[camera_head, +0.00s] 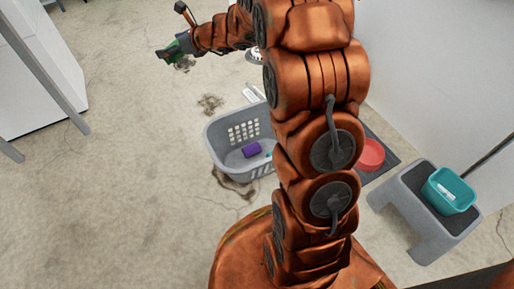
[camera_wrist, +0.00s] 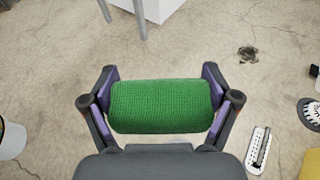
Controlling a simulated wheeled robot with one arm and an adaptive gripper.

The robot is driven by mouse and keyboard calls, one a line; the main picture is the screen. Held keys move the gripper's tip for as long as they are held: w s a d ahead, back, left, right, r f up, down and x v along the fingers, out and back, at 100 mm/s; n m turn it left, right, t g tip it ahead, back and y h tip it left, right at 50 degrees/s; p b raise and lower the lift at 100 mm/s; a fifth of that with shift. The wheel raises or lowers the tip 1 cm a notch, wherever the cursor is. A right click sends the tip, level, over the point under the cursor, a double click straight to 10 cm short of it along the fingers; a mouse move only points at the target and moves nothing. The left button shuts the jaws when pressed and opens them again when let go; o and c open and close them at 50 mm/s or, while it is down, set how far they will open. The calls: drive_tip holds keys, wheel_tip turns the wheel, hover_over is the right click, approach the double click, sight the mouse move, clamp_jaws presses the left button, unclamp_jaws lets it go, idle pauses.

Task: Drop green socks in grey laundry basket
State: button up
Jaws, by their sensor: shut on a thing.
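My gripper (camera_head: 172,50) is at the upper left in the head view, out past the far side of the basket. It is shut on the green socks (camera_wrist: 160,106), a rolled knitted bundle that spans between the two fingers in the wrist view. The socks also show as a small green patch in the head view (camera_head: 175,44). The grey laundry basket (camera_head: 213,150) stands on the floor in the middle of the head view, partly hidden by my arm. A purple item (camera_head: 251,149) lies inside it. The basket is not clearly seen in the wrist view.
A grey step stool (camera_head: 412,180) with a teal bin (camera_head: 449,191) stands at the right. A red bowl (camera_head: 370,154) sits on a dark mat by the wall. A white power strip (camera_wrist: 258,150) lies on the floor. The floor left of the basket is mostly clear.

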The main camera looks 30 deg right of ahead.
drive_tip(key=s+d+f+n+g+y, duration=0.1)
drive_tip(key=d+f+n+y, duration=0.1)
drive_tip(key=d+f, duration=0.55)
drive_tip(key=d+f+n+g+y, duration=0.15)
drive_tip(key=d+f, duration=0.25)
drive_tip(key=f, duration=0.6)
drive_tip(key=s+d+f+b, duration=0.1)
drive_tip(key=s+d+f, duration=0.2)
drive_tip(key=f, duration=0.4)
drive_tip(key=s+d+f+n+g+b, duration=0.1)
drive_tip(key=s+d+f+b, duration=0.1)
drive_tip(key=f, duration=0.5)
drive_tip(key=s+d+f+n+g+b, duration=0.1)
drive_tip(key=s+d+f, duration=0.2)
drive_tip(key=s+f, duration=0.3)
drive_tip(key=shift+s+d+f+y+b, duration=0.3)
drive_tip(key=shift+d+f+y, duration=0.15)
drive_tip(key=shift+f, duration=0.3)
drive_tip(key=o, duration=0.8)
drive_tip(key=shift+o, duration=0.2)
drive_tip(key=v, duration=1.2)
